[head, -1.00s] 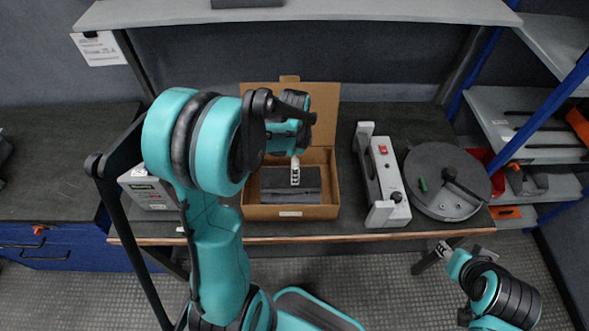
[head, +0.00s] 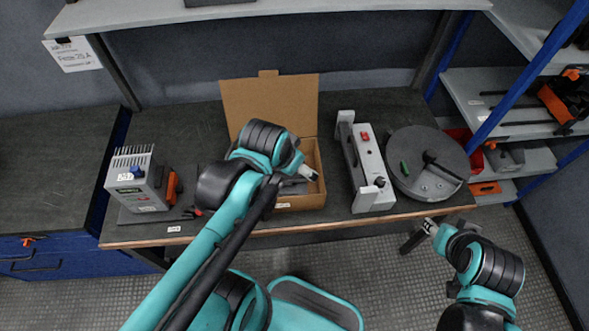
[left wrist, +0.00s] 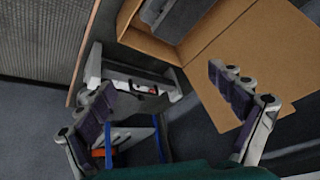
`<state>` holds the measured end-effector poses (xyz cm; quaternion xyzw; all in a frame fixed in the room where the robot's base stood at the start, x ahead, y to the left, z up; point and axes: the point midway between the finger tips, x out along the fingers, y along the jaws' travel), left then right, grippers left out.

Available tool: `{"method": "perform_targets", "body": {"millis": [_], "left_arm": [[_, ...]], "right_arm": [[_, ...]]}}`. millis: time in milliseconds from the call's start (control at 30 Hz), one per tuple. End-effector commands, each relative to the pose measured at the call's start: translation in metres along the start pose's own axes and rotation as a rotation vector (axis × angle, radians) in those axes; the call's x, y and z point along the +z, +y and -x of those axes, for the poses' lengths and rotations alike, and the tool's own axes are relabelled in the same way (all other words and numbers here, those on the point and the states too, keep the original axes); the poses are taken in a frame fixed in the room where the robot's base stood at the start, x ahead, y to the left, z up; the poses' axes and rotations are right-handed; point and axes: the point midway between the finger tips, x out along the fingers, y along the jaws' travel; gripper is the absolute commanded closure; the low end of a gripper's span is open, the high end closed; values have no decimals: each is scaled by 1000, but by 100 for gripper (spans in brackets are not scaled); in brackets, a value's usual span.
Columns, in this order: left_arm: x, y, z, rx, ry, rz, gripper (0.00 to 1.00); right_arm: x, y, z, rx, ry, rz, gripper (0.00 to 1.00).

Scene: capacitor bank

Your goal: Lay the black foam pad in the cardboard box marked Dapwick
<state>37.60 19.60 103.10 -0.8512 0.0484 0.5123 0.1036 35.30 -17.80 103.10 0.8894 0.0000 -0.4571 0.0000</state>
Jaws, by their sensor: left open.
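The open cardboard box (head: 315,160) stands on the workbench with its lid raised at the back. A dark flat piece that looks like the black foam pad (head: 293,188) lies inside it, largely covered by my left arm. The box (left wrist: 250,55) also shows at the top right of the left wrist view, with dark grey contents (left wrist: 178,18). I cannot read the box's label. My left gripper (head: 309,173) is over the right part of the box; in the left wrist view (left wrist: 172,100) its fingers are apart with nothing between. My right gripper (head: 430,227) is off the bench's front edge, its fingers too small to judge.
A white-grey device with a red switch (head: 372,170) stands right of the box, beside a round grey drum (head: 425,163). A grey power unit (head: 138,180) stands at the left. Shelves with tools (head: 500,105) are at the right. The bench's back left is clear.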

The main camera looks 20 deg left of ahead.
Motion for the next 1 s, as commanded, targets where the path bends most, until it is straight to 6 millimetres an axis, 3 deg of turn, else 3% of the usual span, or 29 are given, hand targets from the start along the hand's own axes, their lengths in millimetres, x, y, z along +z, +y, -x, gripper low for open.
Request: {"method": "perform_targets", "body": {"millis": [100,267,1000], "left_arm": [[11,14,8,1,77,125,7],[16,21,12,8,129,218,7],[16,21,12,9,134,229,7]], "right_arm": [[0,0,0,0,0,0,60],[0,0,0,0,0,0,60],[0,0,0,0,0,0,60]]}}
